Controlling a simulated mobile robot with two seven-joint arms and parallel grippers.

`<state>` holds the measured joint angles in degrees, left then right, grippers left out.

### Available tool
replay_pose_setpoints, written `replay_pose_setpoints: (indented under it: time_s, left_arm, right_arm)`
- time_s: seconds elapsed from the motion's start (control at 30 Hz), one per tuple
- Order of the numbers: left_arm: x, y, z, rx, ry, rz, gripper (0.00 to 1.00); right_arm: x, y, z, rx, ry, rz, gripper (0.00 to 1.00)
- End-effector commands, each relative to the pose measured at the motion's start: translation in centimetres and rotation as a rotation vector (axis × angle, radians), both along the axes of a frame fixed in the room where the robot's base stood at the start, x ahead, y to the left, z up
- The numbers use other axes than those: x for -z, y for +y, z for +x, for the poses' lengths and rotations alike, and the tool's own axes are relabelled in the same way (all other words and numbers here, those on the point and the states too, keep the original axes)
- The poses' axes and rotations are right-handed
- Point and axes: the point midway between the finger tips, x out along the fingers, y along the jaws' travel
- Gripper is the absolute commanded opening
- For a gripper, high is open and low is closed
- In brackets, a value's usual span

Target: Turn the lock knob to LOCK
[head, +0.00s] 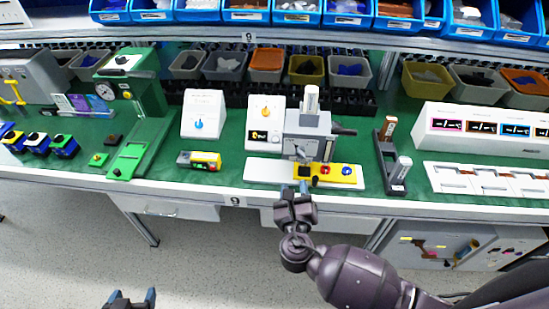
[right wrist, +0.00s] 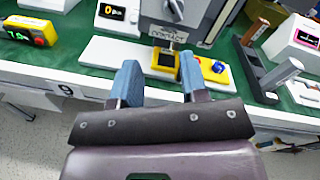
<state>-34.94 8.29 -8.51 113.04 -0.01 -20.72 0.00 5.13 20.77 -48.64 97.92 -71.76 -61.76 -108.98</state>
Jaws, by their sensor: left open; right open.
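Two white sloped boxes stand on the green bench, one with a blue knob (head: 199,124) and one with an orange knob (head: 266,112) above a small dark display. Their markings are too small to read, so I cannot tell which is the lock knob. My right gripper (head: 295,189) is open and empty at the bench's front edge, before a grey press-like device (head: 308,125). The right wrist view shows its blue fingers (right wrist: 157,74) apart, in front of a yellow block (right wrist: 160,64). My left gripper (head: 132,297) is open and empty, low over the floor, away from the bench.
A yellow-grey meter (head: 200,161) lies to the left. A green machine (head: 132,88) stands further left. White display boxes (head: 480,125) stand right. Bins line the back.

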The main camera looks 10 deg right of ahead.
Motion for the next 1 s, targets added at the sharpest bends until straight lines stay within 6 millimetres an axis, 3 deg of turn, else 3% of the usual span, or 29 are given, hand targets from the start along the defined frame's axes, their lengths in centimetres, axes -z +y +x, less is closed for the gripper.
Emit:
replay_pose_setpoints:
  time_s: [0.2, 0.47, 1.0]
  left_arm:
    - [0.0, 0.0, 0.0, 0.001, 0.000, -0.001, 0.72]
    - [-0.1, -0.3, 0.1, -0.001, -0.003, -0.008, 0.72]
    - [-0.3, -0.2, 0.0, -0.001, -0.002, -0.003, 0.72]
  right_arm:
    - [-0.8, -1.1, -0.2, 0.057, 0.025, -0.310, 0.40]
    - [-0.8, -1.3, 0.4, 0.060, 0.047, -0.397, 0.40]
    - [-0.8, -3.6, 8.2, 0.060, 0.049, -0.394, 0.40]
